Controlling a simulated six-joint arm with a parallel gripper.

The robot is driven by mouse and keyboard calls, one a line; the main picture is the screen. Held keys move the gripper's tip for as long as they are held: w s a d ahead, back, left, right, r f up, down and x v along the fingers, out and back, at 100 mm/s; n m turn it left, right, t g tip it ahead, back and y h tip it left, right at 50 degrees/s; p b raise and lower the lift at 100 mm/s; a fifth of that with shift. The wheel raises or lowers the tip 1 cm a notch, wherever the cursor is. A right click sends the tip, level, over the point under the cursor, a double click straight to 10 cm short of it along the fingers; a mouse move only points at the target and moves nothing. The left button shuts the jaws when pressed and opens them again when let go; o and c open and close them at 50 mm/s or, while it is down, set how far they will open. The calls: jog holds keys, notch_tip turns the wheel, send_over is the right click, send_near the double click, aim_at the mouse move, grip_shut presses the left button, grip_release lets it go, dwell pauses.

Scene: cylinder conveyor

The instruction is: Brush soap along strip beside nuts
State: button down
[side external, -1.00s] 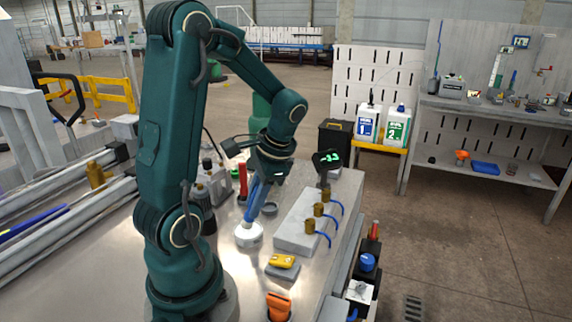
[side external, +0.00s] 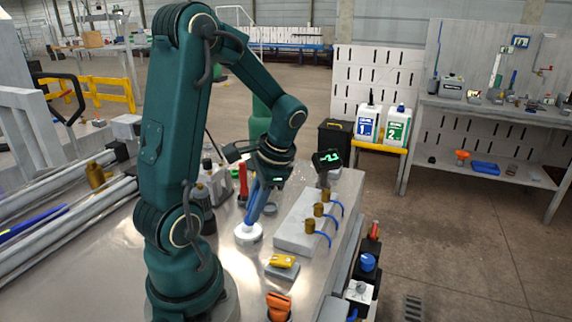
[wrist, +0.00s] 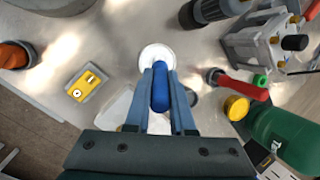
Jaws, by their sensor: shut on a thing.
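My gripper (side external: 255,207) is shut on an upright, slightly tilted blue handle, which I take to be the brush (wrist: 160,92). The lower end of the brush meets a round white pot (side external: 248,236); its bristles are hidden. The pot also shows in the wrist view (wrist: 150,51), just beyond my fingertips. A pale grey raised block (side external: 292,236) lies to the right of the pot. Several brass nuts (side external: 318,209) with blue tails stand in a row along it. No soap line can be made out on the block at this size.
A yellow item on a grey pad (side external: 282,262) and an orange-topped item (side external: 278,304) lie toward the front. A red-handled tool (side external: 243,180) and a small display (side external: 326,159) stand behind. Open steel tabletop lies left of the pot.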

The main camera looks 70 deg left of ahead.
dwell(0.3)
jog(key=shift+r, duration=3.5)
jog(key=shift+s+d+r+n, duration=0.1)
jog(key=shift+r+n, duration=0.05)
jog(key=shift+n, duration=0.15)
jog(key=shift+w+d+r+n, duration=0.25)
jog(key=shift+w+r+n, duration=0.1)
jog(key=shift+w+r, duration=0.1)
jog(key=shift+w+d+r+n, duration=0.2)
jog(key=shift+w+r+n, duration=0.15)
jog(key=shift+w+r, duration=0.1)
jog(key=w+d+r+m, duration=0.1)
jog(key=w+d+m, duration=0.1)
jog(key=w+d, duration=0.6)
jog(key=d, duration=0.4)
jog(key=shift+w+d+r, duration=0.15)
jog(key=shift+w+r, duration=0.05)
jog(key=shift+r, duration=0.1)
